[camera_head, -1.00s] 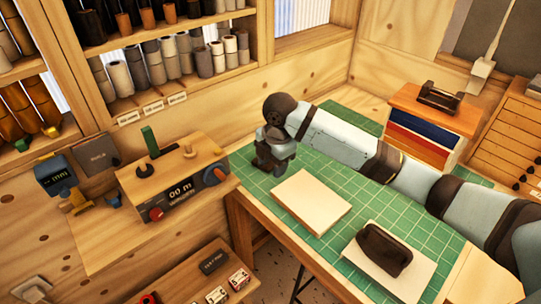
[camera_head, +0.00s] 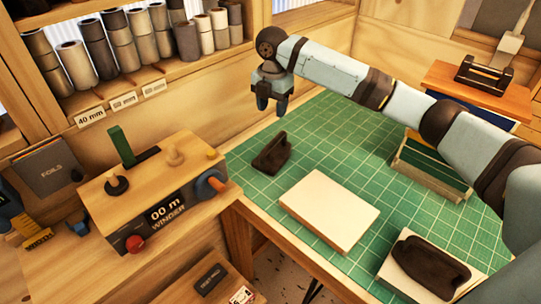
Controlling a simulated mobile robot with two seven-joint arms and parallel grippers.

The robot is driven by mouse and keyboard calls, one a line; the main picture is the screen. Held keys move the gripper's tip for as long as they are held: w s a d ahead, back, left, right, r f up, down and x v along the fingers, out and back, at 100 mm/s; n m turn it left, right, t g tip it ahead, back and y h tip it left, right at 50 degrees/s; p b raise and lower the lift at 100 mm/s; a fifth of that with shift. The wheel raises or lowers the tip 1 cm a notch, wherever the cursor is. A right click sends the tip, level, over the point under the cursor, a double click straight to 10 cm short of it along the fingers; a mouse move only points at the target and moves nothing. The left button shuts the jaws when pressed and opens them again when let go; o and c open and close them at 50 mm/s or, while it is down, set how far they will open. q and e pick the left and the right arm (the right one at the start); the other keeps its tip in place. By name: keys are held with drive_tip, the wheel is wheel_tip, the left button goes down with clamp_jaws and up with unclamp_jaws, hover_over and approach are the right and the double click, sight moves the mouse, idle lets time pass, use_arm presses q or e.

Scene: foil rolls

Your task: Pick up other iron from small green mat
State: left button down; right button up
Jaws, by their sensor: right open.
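A dark brown iron (camera_head: 272,152) with a handle sits on the green gridded mat (camera_head: 320,140), near its left edge. My right gripper (camera_head: 273,104) is open and empty, pointing down above and apart from this iron. A second dark brown, iron-like piece (camera_head: 430,267) lies on a pale pad (camera_head: 395,290) at the lower right of the mat. A dark, handled piece (camera_head: 483,76) stands on the orange-topped cabinet at the back right. My left gripper is out of view.
A flat cream block (camera_head: 330,212) lies mid-mat. A green wooden-edged tray (camera_head: 435,165) is under my right arm. The winder box (camera_head: 155,200) stands left of the mat. Shelves of foil rolls (camera_head: 75,65) are behind. The mat between iron and tray is clear.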

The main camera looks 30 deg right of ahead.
sight(274, 140)
wheel_tip(274, 140, down, 7)
drive_tip(key=shift+f, duration=0.2)
drive_tip(key=f, duration=0.3)
drive_tip(key=f+p, duration=0.1)
drive_tip(key=f, duration=0.1)
drive_tip(key=shift+s+d+f, duration=0.1)
drive_tip(key=shift+s+d, duration=0.05)
drive_tip(key=shift+d, duration=0.1)
clamp_jaws()
idle(1.1)
drive_tip(key=shift+r, duration=0.2)
